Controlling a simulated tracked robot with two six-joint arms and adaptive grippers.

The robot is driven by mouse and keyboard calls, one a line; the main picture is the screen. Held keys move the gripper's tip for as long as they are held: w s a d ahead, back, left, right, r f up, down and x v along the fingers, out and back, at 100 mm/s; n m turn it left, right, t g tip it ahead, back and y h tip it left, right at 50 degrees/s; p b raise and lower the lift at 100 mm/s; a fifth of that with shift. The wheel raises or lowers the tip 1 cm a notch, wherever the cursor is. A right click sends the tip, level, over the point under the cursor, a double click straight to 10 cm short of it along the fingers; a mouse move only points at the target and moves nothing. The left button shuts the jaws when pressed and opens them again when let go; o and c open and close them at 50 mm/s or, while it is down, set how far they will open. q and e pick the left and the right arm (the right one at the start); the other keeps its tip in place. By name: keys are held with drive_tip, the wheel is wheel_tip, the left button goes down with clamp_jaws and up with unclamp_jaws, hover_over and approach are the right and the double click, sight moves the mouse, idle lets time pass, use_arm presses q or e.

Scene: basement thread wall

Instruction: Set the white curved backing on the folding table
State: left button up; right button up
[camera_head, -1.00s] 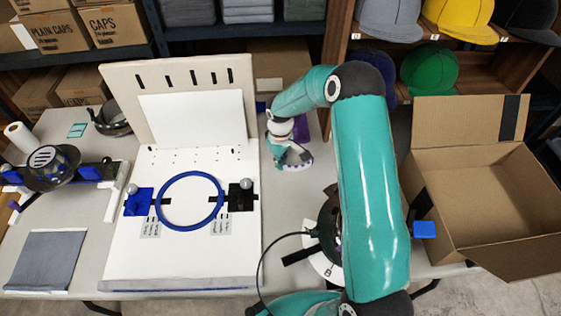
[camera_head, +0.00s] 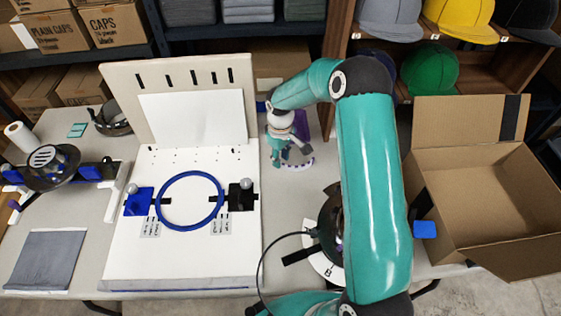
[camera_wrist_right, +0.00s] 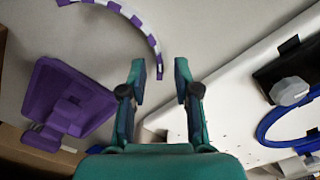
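A curved strip (camera_wrist_right: 145,30), white with purple blocks along it, lies on the folding table (camera_head: 280,210). It is the closest match I see to the white curved backing. In the head view its white edge (camera_head: 299,164) shows just below my right gripper (camera_head: 289,157). Part of the strip is cut off by that view's top edge. My left gripper is not in view.
A white board (camera_head: 120,255) with a blue hoop (camera_head: 163,222) stands left of my right gripper. A purple stand (camera_wrist_right: 70,95) is close to the strip. An open cardboard box (camera_head: 480,200) is at the right. My right arm hides part of the table.

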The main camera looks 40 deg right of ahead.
wheel_tip(320, 180, up, 10)
drive_tip(key=shift+f, duration=0.15)
idle(0.6)
